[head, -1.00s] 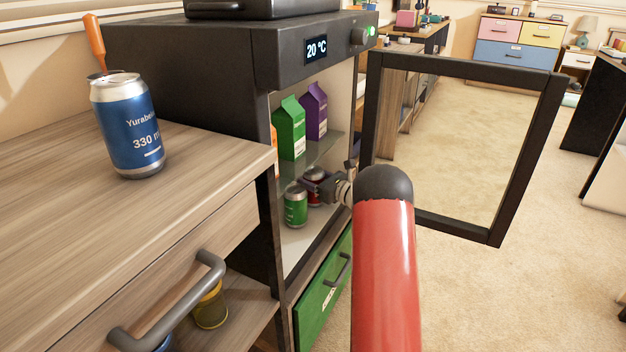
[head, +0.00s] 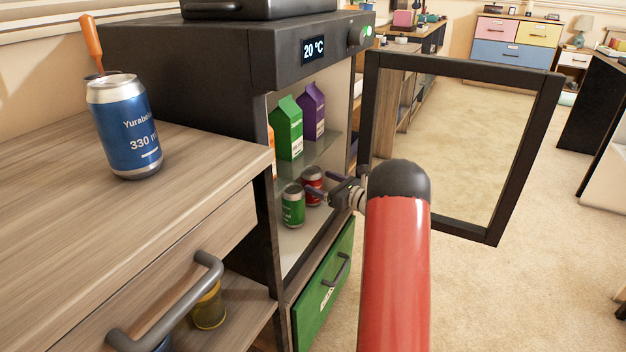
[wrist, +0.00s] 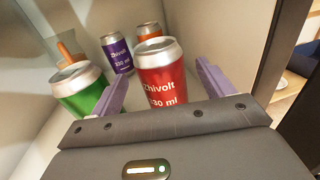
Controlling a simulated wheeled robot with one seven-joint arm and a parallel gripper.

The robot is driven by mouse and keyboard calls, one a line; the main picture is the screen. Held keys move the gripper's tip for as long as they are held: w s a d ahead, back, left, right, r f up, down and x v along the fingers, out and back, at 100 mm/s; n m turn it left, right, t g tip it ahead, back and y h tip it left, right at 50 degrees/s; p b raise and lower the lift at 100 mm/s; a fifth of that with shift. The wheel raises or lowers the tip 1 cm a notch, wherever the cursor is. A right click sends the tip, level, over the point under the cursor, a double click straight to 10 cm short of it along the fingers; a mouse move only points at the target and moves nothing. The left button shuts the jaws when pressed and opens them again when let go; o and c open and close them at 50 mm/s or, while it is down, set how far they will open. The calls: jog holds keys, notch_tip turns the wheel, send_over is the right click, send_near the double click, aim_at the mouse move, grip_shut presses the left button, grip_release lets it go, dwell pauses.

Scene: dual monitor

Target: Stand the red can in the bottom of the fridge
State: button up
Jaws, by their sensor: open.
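The red can (wrist: 162,80) stands upright on the bottom of the fridge (head: 297,243), and it also shows in the head view (head: 312,186). My gripper (wrist: 160,92) is open, with its purple fingers on either side of the can's near part in the wrist view. In the head view my gripper (head: 332,188) is just right of the can at the fridge opening. I cannot tell whether a finger touches the can. The fridge door (head: 458,150) is swung open.
A green can (head: 293,206) stands close left of the red can. Purple (wrist: 117,54) and orange (wrist: 149,31) cans stand behind. Cartons (head: 289,128) sit on the glass shelf above. The door frame stands right of my arm. A blue can (head: 127,128) is on the counter.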

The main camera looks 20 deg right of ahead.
jog(key=v, duration=0.7)
jog(key=shift+s, duration=0.15)
